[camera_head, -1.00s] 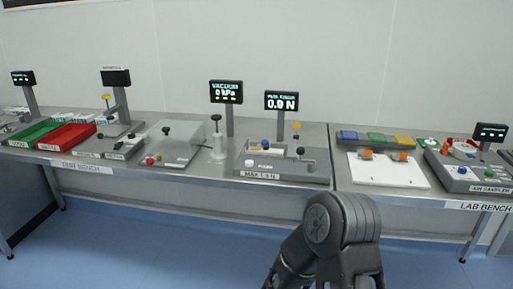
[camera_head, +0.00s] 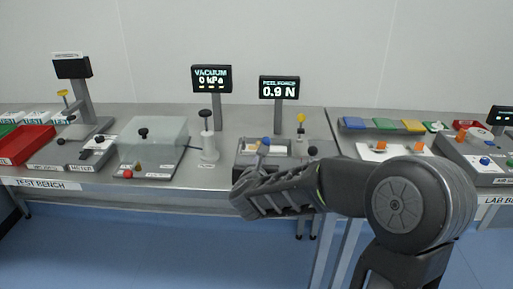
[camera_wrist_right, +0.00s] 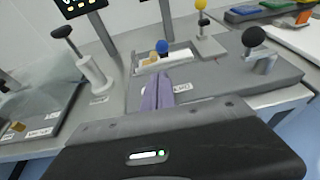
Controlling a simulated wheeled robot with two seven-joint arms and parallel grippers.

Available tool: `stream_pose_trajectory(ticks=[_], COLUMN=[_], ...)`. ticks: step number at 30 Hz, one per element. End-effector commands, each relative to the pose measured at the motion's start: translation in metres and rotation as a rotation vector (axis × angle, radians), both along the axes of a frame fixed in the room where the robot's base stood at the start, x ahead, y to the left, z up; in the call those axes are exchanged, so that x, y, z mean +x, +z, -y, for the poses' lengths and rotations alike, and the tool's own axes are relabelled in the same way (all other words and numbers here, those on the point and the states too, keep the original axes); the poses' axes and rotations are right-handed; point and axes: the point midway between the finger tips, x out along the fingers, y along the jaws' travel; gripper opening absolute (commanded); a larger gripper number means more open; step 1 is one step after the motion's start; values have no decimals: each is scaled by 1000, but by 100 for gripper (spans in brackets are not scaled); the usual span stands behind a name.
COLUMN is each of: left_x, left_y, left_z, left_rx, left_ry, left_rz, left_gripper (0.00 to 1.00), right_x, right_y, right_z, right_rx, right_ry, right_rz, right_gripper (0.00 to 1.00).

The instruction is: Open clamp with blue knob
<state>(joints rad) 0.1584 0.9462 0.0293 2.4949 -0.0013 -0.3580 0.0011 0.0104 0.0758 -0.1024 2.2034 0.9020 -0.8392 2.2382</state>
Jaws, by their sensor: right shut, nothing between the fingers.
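The peel force fixture (camera_head: 243,151) is a grey block on the test bench, with a pale strip in its recess. Its blue knob (camera_head: 265,141) stands at the recess, and it also shows in the right wrist view (camera_wrist_right: 162,46). My right gripper (camera_head: 262,151) is over the fixture's front, its fingers just short of the blue knob in the picture. In the right wrist view the fingers (camera_wrist_right: 158,88) are shut and empty, pointing toward the blue knob. I cannot tell whether they touch it. My right forearm hides the fixture's front. My left gripper is not in view.
A yellow knob (camera_wrist_right: 202,5) and a black ball knob (camera_wrist_right: 254,37) stand right of the blue knob. A white post with a black handle (camera_head: 208,140) and a clear-covered box (camera_head: 153,142) stand left. The peel force display (camera_head: 279,88) stands behind.

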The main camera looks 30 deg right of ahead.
Motion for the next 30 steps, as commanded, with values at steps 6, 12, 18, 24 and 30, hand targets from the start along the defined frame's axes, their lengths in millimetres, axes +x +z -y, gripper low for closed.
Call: stream_pose_trajectory(ticks=[6, 12, 18, 24, 30], left_x=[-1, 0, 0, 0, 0], left_y=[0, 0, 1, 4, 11], left_z=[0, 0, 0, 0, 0], left_rx=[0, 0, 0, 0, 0], left_ry=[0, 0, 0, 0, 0], left_rz=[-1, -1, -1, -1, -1], left_gripper=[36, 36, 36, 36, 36], right_x=[-2, -2, -1, 11, 34], right_y=[1, 1, 0, -4, -13], right_z=[3, 2, 3, 13, 32], right_rx=[117, 124, 124, 123, 122], right_ry=[-65, -67, -66, -66, -67], right_rz=[105, 111, 109, 107, 106], right_gripper=[0, 0, 0, 0, 0])
